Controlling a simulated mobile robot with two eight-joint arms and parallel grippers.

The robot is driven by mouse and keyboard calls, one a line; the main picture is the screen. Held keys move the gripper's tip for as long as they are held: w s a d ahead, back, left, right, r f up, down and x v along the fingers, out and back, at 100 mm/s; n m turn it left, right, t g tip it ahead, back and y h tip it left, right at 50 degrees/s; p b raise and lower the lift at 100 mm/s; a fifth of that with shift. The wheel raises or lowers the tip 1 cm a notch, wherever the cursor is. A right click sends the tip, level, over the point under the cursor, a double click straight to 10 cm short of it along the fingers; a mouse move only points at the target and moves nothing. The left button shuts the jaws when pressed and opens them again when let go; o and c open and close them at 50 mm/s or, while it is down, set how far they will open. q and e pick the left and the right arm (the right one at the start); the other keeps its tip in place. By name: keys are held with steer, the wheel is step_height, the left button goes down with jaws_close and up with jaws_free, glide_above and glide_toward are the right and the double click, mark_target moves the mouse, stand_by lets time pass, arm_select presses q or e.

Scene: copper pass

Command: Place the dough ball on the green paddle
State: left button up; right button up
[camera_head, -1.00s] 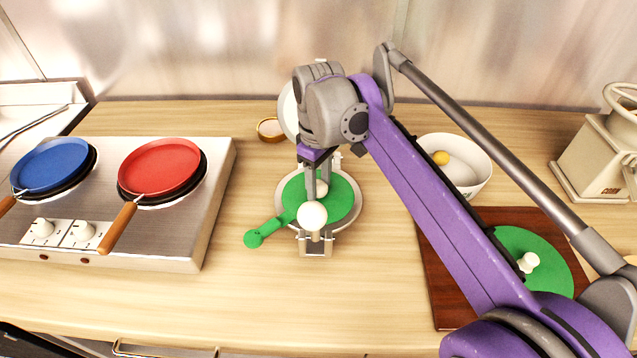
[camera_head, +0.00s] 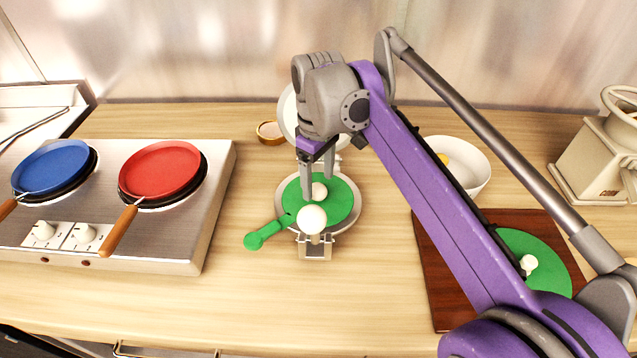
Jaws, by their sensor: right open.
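The green paddle (camera_head: 343,203) lies in the round metal press, its handle (camera_head: 265,235) pointing to the lower left. A small pale dough ball (camera_head: 319,191) rests on the paddle's disc. A larger white ball (camera_head: 312,219) on the press's front lever stands just in front of it and overlaps the disc in the picture. My right gripper (camera_head: 319,188) points down over the disc, open, with its fingers apart around the dough ball. Whether a finger touches the ball cannot be told. My left gripper is out of view.
A stove with a blue pan (camera_head: 50,167) and a red pan (camera_head: 160,168) stands left. A white bowl (camera_head: 470,165), a dark wooden board (camera_head: 445,290) with another green disc (camera_head: 550,268), and a beige machine (camera_head: 597,160) are right. The front counter is clear.

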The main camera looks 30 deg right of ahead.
mark_target(318, 197)
step_height(318, 197, up, 10)
steer(key=p, duration=0.1)
steer(key=shift+p, duration=0.4)
steer(key=shift+f, duration=0.15)
